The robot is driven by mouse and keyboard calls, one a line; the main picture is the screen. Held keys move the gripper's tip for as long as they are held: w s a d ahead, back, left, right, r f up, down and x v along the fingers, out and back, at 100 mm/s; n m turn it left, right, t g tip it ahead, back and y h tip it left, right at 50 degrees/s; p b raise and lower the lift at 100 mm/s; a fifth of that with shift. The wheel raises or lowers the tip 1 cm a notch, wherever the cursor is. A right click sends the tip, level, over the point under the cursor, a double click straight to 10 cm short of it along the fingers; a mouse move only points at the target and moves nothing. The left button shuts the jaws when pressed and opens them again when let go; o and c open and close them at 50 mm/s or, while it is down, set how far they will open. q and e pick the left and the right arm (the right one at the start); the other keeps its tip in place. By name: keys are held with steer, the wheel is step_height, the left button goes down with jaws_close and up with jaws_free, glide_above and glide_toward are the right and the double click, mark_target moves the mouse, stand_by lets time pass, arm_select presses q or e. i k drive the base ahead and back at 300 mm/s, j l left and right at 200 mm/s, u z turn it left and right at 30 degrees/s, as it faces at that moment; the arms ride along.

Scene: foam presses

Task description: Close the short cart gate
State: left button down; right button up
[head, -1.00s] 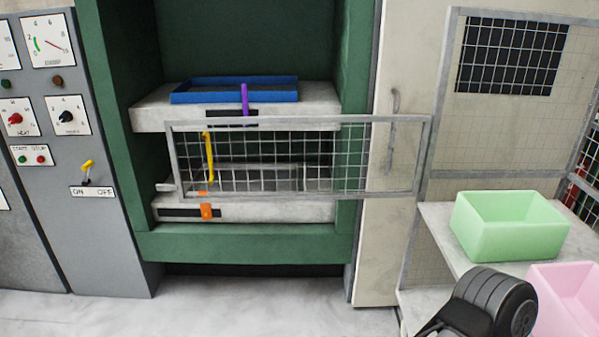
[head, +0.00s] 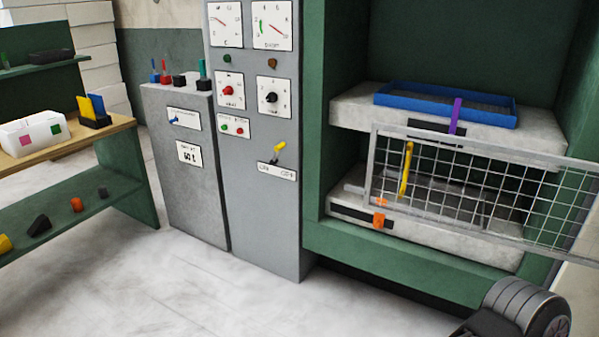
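A grey-framed wire mesh gate (head: 470,192) stands at the right of the head view, in front of the green press (head: 312,150). Its far right end runs to the picture's edge, so its hinge side is hidden. A short latch-like bar sticks out at its left end. The cart itself is out of view. A dark rounded link of my own arm (head: 528,308) shows at the bottom right, apart from the gate in the picture. Neither of my grippers is in view.
The press holds a blue tray (head: 445,103) on its upper slab. A grey control cabinet (head: 262,215) with gauges and switches stands left of it. A wooden-topped bench (head: 75,145) is at the far left. The floor (head: 200,300) in front is clear.

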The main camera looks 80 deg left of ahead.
mark_target(376, 126)
steer(key=k+j+u, duration=0.15)
steer(key=j, duration=0.75)
steer(key=k+j+u, duration=0.15)
steer(key=j, duration=0.7)
steer(key=j+u, duration=0.1)
steer(key=j, duration=0.8)
